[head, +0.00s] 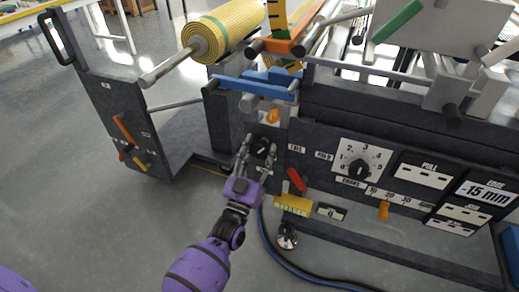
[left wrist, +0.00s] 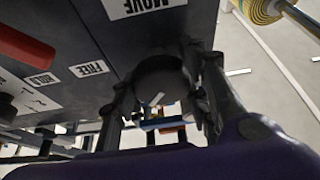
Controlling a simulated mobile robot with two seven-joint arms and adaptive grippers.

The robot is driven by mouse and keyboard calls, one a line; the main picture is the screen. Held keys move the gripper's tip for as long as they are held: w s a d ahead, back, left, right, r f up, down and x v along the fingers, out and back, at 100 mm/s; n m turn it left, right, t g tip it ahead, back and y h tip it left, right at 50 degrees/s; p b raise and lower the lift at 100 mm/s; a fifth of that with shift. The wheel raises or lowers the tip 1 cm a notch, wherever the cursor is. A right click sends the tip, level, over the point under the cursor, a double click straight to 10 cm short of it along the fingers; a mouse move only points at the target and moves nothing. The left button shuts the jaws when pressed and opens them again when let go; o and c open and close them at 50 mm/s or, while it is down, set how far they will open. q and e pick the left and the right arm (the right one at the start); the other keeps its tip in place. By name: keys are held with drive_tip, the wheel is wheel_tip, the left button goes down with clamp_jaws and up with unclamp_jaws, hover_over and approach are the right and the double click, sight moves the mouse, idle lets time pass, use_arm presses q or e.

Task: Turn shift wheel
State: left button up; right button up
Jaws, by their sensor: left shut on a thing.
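A round black wheel (head: 262,147) sits on the dark front panel of the machine. In the left wrist view the wheel (left wrist: 158,82) is a dark disc with a short white mark on its face. My left gripper (head: 257,152) reaches up to it from below, with one finger on each side, shut on its rim. In the left wrist view the gripper (left wrist: 160,105) fingers flank the wheel left and right. A "MOVE" label (left wrist: 143,6) is on the panel near the wheel. My right gripper is not in view.
A red lever (head: 296,180) with "FREE" (left wrist: 89,69) and "HOLD" labels is close beside the wheel. A numbered dial (head: 359,168) is further right. A yellow block (head: 293,205) is below the lever. A yellow mesh roll (head: 226,32) is above. Open floor (head: 100,225) lies left.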

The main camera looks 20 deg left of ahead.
use_arm(q)
drive_tip(key=n, duration=0.1)
drive_tip(key=n+y, duration=0.1)
drive_tip(key=n, duration=0.1)
drive_tip(key=n+y+p, duration=0.1)
drive_tip(key=shift+d+r, duration=0.1)
drive_tip(key=shift+d, duration=0.15)
drive_tip(key=n+g+y+p, duration=0.1)
drive_tip(key=n+y, duration=0.1)
drive_tip(key=n, duration=0.2)
drive_tip(key=n+g+y+p, duration=0.1)
drive_tip(key=n, duration=0.2)
drive_tip(key=shift+r+n, duration=0.15)
drive_tip(key=shift+n, duration=0.15)
drive_tip(key=shift+a+n+g+y+p, duration=0.1)
drive_tip(key=shift+n+g+y+p, duration=0.2)
drive_tip(key=shift+n+y+p, duration=0.65)
drive_tip(key=shift+n+h, duration=0.25)
drive_tip(key=shift+n, duration=0.5)
drive_tip(key=shift+n+g, duration=0.3)
